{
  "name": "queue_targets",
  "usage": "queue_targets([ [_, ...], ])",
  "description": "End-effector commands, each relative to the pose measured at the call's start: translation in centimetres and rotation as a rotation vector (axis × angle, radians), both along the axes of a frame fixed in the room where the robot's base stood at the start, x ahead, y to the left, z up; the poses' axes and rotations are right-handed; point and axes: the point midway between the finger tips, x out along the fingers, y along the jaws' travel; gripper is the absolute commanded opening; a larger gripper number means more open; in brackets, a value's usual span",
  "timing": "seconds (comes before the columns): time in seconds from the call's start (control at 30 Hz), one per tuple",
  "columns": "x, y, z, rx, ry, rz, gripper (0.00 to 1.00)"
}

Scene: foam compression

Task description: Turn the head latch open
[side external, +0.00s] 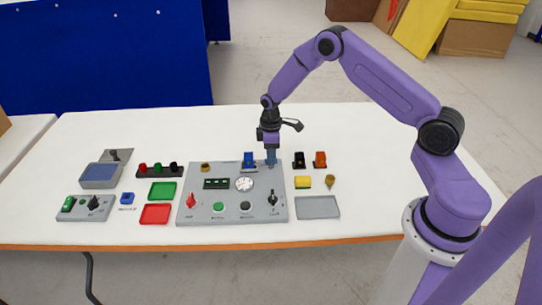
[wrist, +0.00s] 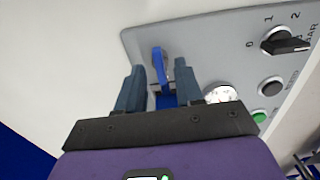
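The head latch appears to be the blue lever (side external: 249,160) at the back edge of the grey control panel (side external: 233,183). In the wrist view the blue lever (wrist: 158,62) stands out from the panel, with more blue at its base. My gripper (side external: 271,160) is over the back right of the panel, a little right of the lever in the side view. In the wrist view my gripper (wrist: 160,65) is open, and the lever shows between its two fingers with gaps on both sides. I cannot tell how far the fingertips are from it.
The panel also carries a white dial (side external: 244,184), a red knob (side external: 190,200), a black knob (side external: 273,198) and a green button (side external: 218,207). Black (side external: 299,160) and orange (side external: 320,159) parts stand to the right. Red (side external: 155,214) and green (side external: 162,191) trays lie left.

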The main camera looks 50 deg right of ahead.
Motion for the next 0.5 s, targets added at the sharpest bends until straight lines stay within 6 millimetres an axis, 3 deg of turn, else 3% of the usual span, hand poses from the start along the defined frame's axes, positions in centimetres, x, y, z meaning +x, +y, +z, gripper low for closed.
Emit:
queue_targets([
  [0.43, -0.01, 0.00, -0.95, 0.000, 0.000, 0.000, 0.36],
  [0.5, -0.01, 0.00, -0.94, 0.000, 0.000, 0.000, 0.13],
])
